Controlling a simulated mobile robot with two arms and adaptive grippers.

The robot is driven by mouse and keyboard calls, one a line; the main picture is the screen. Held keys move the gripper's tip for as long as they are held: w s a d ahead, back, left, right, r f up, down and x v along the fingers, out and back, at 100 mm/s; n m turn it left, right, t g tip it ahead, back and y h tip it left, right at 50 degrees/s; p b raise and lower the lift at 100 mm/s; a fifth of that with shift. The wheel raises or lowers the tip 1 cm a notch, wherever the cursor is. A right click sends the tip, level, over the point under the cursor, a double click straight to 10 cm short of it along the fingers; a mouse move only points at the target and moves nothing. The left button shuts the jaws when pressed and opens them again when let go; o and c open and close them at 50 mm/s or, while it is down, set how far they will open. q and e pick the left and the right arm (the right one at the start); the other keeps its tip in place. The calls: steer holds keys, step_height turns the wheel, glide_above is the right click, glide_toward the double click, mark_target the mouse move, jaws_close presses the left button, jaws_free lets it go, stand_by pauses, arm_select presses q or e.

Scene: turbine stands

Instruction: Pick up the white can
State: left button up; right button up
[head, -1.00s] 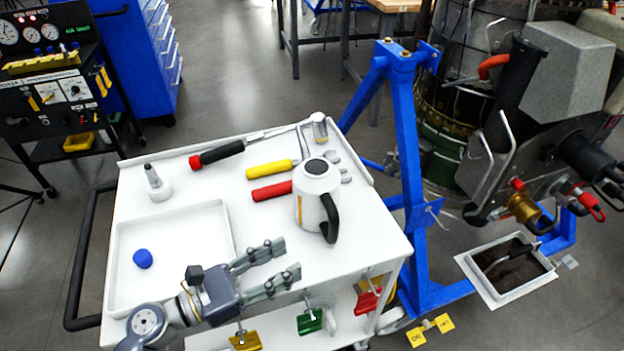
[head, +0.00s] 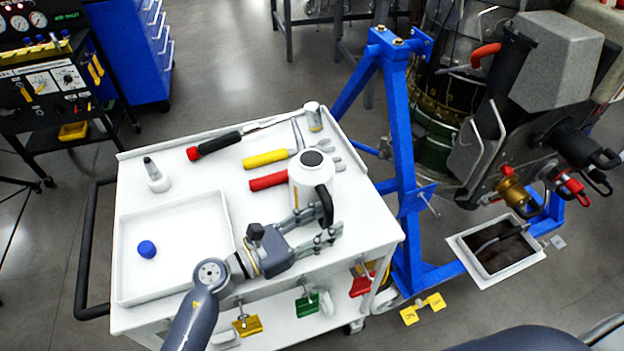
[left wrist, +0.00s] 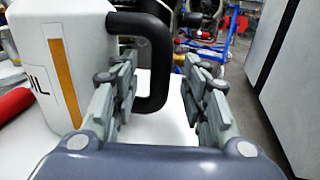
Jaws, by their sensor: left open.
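The white can (head: 303,186) stands upright on the white cart top, with a dark lid and a black handle (head: 325,203) on its right side. My left gripper (head: 329,220) is open and low beside the can, at the handle. In the left wrist view, the can (left wrist: 85,70) fills the left side, with "IL" lettering and an orange strip. The handle (left wrist: 160,65) shows between the two open fingers (left wrist: 165,75), with a gap to the right finger. Contact with the left finger cannot be told. My right gripper is not in view.
The cart top (head: 195,180) holds red (head: 268,180) and yellow-handled tools (head: 265,158), a small bottle (head: 157,178) and a metal can (head: 313,118). A shallow tray (head: 190,255) with a blue cap (head: 146,249) lies left. A blue stand (head: 398,150) rises behind the right edge.

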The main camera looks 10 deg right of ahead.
mark_target(328, 208)
arm_select(q)
steer(key=shift+w+d, duration=0.25)
steer(key=shift+d, duration=0.45)
jaws_close()
steer(key=shift+r, duration=0.1)
steer(key=shift+r, duration=0.55)
step_height(328, 208, up, 2)
steer(key=shift+r, duration=0.15)
steer(key=s+d, duration=0.1)
steer(key=s, duration=0.7)
steer(key=s+d+r, duration=0.1)
steer(key=s+d, duration=0.1)
steer(key=s, duration=0.5)
steer(key=shift+s+d+r+p, duration=0.2)
steer(key=shift+s+d+p, duration=0.05)
steer(key=shift+s+p, duration=0.1)
